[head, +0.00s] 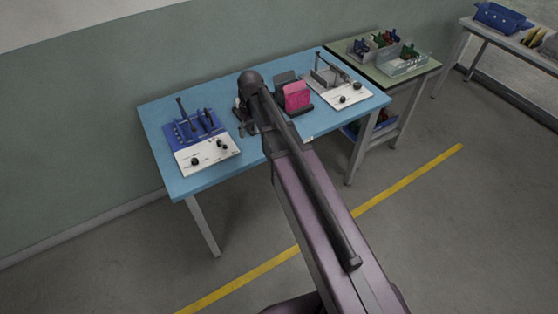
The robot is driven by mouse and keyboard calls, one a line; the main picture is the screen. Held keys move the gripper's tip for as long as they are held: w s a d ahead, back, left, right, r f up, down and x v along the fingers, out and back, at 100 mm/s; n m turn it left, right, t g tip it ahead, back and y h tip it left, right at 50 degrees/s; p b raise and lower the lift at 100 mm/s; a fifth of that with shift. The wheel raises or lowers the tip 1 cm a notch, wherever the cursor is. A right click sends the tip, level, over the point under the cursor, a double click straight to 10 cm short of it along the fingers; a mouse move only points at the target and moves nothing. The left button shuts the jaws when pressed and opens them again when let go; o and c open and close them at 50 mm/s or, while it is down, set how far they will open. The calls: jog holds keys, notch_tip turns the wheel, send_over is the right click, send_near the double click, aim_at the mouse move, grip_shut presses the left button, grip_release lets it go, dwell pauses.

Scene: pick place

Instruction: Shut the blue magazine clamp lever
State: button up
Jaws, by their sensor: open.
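The blue magazine (183,134) stands on the left part of the light blue table (185,182). Its dark clamp lever (181,109) stands up steeply at the magazine's left end. Two shorter dark posts stand to its right. A white panel (218,156) with black knobs lies in front of the magazine. My gripper (245,128) is to the right of the blue magazine, apart from it, low over the table. It is open, small in the view and partly hidden by my arm. I see nothing held in it.
A pink block (297,95) sits in a dark holder right of my arm. A grey magazine (325,78) with a slanting lever and white panel (347,98) stands at the table's right. A green-topped table (425,66) with bins is further right.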

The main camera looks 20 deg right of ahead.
jog(key=s+d+m, duration=0.1)
jog(key=s+d, duration=0.2)
jog(key=s, duration=0.4)
jog(key=s+d+f+m+h+b, duration=0.1)
jog(key=s+d, duration=0.2)
jog(key=s, duration=0.3)
jog(key=shift+s+d+f+m+t, duration=0.3)
jog(key=shift+s+d+m, duration=0.05)
jog(key=shift+s+m, duration=0.05)
jog(key=w+a+r+n, duration=0.1)
jog(key=w+a+n, duration=0.2)
jog(key=w, duration=0.4)
jog(key=w+a+r+n+g+p, duration=0.1)
jog(key=w+a+n, duration=0.3)
jog(key=w+a, duration=0.2)
jog(key=w+a+n+y+p, duration=0.1)
jog(key=w+a+n, duration=0.3)
jog(key=w, duration=0.6)
jog(key=shift+w+a+r+g, duration=0.25)
jog(key=shift+a+r+g, duration=0.15)
jog(key=shift+a, duration=0.35)
jog(key=shift+f, duration=0.15)
jog(key=f+b, duration=0.4)
jog(key=s+a+f+b, duration=0.1)
jog(key=f+b, duration=0.4)
jog(key=s+f+b, duration=0.1)
jog(key=f+b, duration=0.3)
jog(key=shift+s+a+f, duration=0.15)
jog(key=shift+c, duration=0.2)
